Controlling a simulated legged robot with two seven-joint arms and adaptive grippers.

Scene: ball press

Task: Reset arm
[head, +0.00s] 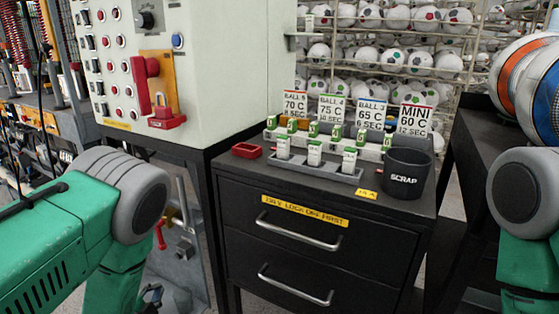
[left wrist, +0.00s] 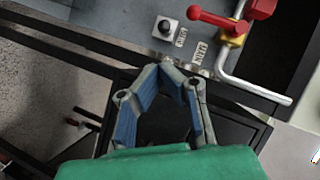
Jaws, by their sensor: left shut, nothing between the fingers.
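My left arm (head: 60,235) comes in from the left in the head view, its forearm hanging down. My left gripper (head: 152,296) shows only in part at the bottom edge there. In the left wrist view the left gripper (left wrist: 167,66) has its blue-padded fingers meeting at the tips, with nothing between them. It is apart from the black knob (left wrist: 165,27) and the red valve handle (left wrist: 225,22) on the grey panel beyond. My right arm (head: 527,200) is at the right edge of the head view; its gripper is out of view.
A black drawer cabinet (head: 290,265) stands ahead with labelled cards, a grey rack (head: 320,172) and a black scrap cup (head: 406,173) on top. A pale control cabinet (head: 225,70) with a red lever (head: 145,85) is left of it. Ball shelves (head: 385,50) stand behind.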

